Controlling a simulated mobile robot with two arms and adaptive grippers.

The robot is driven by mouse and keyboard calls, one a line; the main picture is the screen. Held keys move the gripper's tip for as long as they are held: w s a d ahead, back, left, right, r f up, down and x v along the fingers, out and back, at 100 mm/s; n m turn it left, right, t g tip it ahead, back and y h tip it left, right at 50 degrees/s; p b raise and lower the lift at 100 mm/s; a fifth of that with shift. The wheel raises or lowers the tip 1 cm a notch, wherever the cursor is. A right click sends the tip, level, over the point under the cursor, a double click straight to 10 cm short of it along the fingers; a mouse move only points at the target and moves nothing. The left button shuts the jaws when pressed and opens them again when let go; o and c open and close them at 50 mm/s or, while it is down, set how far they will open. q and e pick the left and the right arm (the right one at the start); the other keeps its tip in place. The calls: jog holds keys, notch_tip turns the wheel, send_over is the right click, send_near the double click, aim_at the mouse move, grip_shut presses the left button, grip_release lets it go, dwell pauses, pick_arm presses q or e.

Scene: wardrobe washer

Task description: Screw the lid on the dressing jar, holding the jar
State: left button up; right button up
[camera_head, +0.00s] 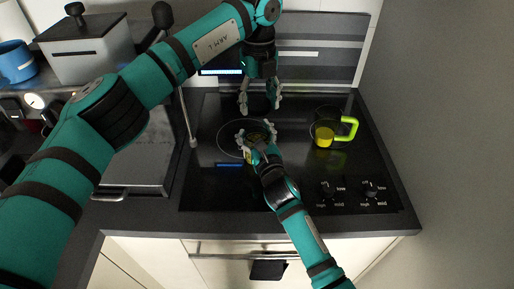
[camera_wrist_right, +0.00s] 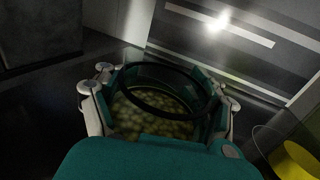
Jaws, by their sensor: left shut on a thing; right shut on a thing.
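The dressing jar (camera_wrist_right: 152,122) is glass with a dark round rim and olive-green pieces inside. In the right wrist view it stands between the fingers of my right gripper (camera_wrist_right: 158,108). In the head view this gripper (camera_head: 256,135) is shut around the jar over the black hob, and its fingers hide much of the jar. My left gripper (camera_head: 260,98) points down just above and behind the jar, apart from it. It is shut on the lid, which I can barely make out against the dark hob.
A clear cup with a lime-green handle (camera_head: 352,128) and yellow contents stands on the hob (camera_head: 225,190) to the right. A grey box (camera_head: 95,60) and a blue mug (camera_head: 17,65) stand at the left. Knobs (camera_head: 371,190) line the hob's front right. A wall rises behind.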

aim_at(259, 126)
grip_shut()
pick_arm(q)
jog(key=shift+s+f, duration=0.1)
jog(key=shift+f, duration=2.35)
jog(key=shift+f, duration=0.9)
jog(key=shift+f, duration=0.6)
jog(key=o, duration=0.7)
